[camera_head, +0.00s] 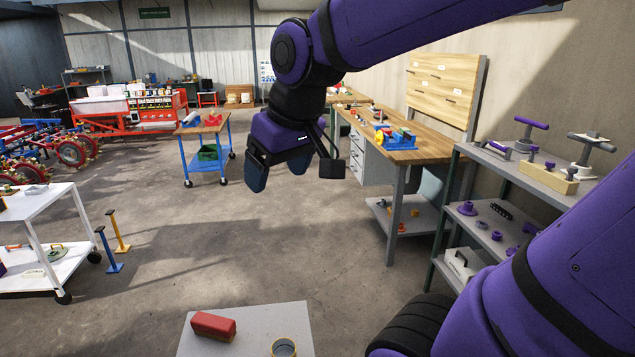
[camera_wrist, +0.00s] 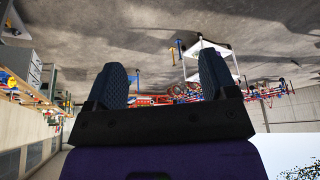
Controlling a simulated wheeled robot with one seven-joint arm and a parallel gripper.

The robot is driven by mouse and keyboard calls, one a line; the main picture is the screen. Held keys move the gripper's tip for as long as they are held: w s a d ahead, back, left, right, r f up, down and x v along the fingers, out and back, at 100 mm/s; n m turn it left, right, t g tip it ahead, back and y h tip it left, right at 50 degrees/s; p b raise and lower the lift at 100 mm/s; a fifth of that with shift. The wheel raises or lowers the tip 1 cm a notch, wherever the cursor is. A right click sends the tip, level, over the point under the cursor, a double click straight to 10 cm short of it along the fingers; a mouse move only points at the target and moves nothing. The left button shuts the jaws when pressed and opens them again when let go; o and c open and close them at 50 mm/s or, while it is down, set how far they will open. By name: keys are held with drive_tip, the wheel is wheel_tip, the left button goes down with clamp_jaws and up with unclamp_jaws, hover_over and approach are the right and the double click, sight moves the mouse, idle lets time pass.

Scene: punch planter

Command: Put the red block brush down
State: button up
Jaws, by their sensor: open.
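The red block brush (camera_head: 213,326) lies on a pale grey flat surface (camera_head: 262,318) at the bottom of the head view. It looks like a red block; its underside is hidden. My gripper (camera_head: 278,174) is in the air above the floor, higher in the picture and apart from the brush. Its two blue fingers stand apart with nothing between them. In the wrist view the open fingers (camera_wrist: 172,82) also show empty, and the brush is not in that view.
A round metal-rimmed container (camera_head: 284,347) stands right of the brush. A grey shelf (camera_head: 540,180) with purple-handled tools is at right, a wooden workbench (camera_head: 425,147) behind it. A white cart (camera_head: 45,205) stands at left, a blue cart (camera_head: 203,135) farther back.

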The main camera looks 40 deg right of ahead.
drive_tip(key=s+m, duration=0.1)
drive_tip(key=s, duration=0.7)
drive_tip(key=shift+d+t+h, duration=0.3)
drive_tip(key=shift+d, duration=0.1)
drive_tip(key=shift+o, duration=0.5)
idle(0.4)
